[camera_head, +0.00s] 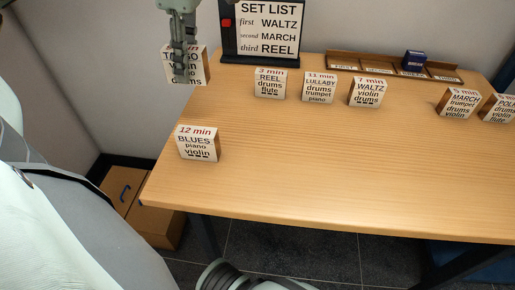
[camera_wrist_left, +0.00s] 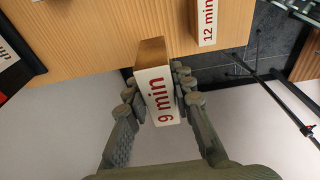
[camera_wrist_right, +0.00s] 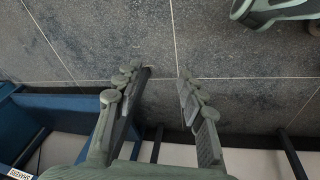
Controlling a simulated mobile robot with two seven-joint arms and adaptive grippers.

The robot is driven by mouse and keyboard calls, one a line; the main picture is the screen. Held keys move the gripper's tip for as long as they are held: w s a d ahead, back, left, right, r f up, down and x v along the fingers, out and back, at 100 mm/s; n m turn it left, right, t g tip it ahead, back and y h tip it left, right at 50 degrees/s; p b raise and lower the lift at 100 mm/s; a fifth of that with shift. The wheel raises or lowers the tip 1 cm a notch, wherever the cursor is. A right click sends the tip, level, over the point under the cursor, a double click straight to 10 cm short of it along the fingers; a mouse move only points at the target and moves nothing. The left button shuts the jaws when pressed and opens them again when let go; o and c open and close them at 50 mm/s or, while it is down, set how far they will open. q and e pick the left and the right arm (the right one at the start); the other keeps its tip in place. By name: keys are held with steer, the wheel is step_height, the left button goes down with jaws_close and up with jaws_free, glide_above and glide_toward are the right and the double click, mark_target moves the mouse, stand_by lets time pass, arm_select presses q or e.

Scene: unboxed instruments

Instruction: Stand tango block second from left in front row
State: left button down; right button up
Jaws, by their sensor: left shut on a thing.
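The tango block (camera_head: 200,66) is a wooden block with a white lettered face, partly hidden behind my left gripper (camera_head: 181,74) in the head view. My left gripper is shut on it, holding it at the table's far left edge. In the left wrist view the block (camera_wrist_left: 158,95) shows "9 min" between the fingers (camera_wrist_left: 161,96). A wooden rack (camera_head: 341,57) with labelled places stands at the back of the table, with a dark blue block (camera_head: 413,61) at it. My right gripper (camera_wrist_right: 160,83) is open and empty above the dark floor.
A set list board (camera_head: 268,30) stands at the back left. Reel (camera_head: 270,83), lullaby (camera_head: 320,87), waltz (camera_head: 367,92), march (camera_head: 459,103) and polka (camera_head: 499,108) blocks stand across the table. The blues block (camera_head: 198,143) stands nearer, at the left. The table's (camera_head: 340,175) front half is clear.

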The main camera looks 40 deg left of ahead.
mark_target(194, 82)
arm_select(q)
steer(key=s+d+b, duration=0.2)
steer(key=s+d, duration=0.8)
steer(key=d, duration=0.1)
steer(key=w+d+f, duration=0.1)
steer(key=w+f, duration=0.1)
steer(key=w, duration=0.1)
steer(key=w+d+f+b, duration=0.1)
steer(key=w+d+f, duration=0.1)
steer(key=w, duration=0.1)
steer(key=w+d+f+b, duration=0.1)
steer(key=w+d+f, duration=0.1)
steer(key=w+f, duration=0.1)
steer(key=shift+w+f, duration=0.1)
steer(key=shift+w, duration=0.3)
steer(key=shift+w+f, duration=0.1)
steer(key=shift+f, duration=1.95)
arm_select(e)
step_height(194, 82, up, 11)
steer(key=shift+d+t+h, duration=0.15)
steer(key=shift+t+h, duration=0.15)
steer(key=shift+t, duration=0.1)
arm_select(q)
steer(key=shift+f+b, duration=0.1)
steer(key=shift+b, duration=0.25)
